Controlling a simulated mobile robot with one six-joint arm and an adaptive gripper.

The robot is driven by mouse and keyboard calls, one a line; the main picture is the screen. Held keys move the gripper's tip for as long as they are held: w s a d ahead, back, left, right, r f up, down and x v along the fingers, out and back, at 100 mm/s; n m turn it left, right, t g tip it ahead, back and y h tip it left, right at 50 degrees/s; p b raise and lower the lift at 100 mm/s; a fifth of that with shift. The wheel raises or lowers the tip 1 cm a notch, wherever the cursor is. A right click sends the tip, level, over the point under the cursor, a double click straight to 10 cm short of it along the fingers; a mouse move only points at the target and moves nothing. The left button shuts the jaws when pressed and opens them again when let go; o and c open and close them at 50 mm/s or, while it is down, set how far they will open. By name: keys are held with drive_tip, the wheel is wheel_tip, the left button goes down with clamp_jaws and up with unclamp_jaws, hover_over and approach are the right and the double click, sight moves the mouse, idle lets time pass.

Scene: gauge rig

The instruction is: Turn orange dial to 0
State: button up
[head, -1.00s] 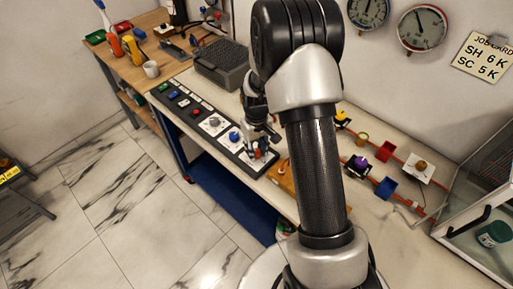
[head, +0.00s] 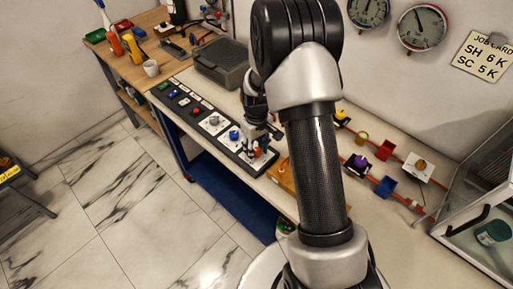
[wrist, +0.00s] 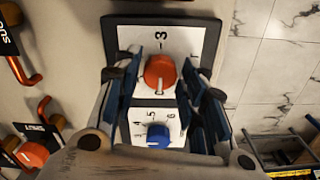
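The orange dial (wrist: 160,72) sits on a white plate (wrist: 128,38) in the wrist view. A pale pointer mark shows on its lower side in the picture. A "3" with a short mark is printed above it; another small figure at the pointer is hard to read. My gripper (wrist: 161,62) is open, with one finger to the left and one to the right of the dial, apparently with gaps. In the head view the orange dial (head: 257,153) is at the near end of the dark panel (head: 241,162), partly hidden by my gripper (head: 262,143).
A blue dial (wrist: 158,135) on its own numbered scale is close below the orange one in the wrist view. A grey dial (head: 215,121) and coloured buttons lie farther along the panel. A dark grey case (head: 219,64) stands behind it.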

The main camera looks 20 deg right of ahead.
sight(257, 150)
drive_tip(key=shift+o, duration=0.7)
wheel_tip(257, 150, up, 12)
idle(0.4)
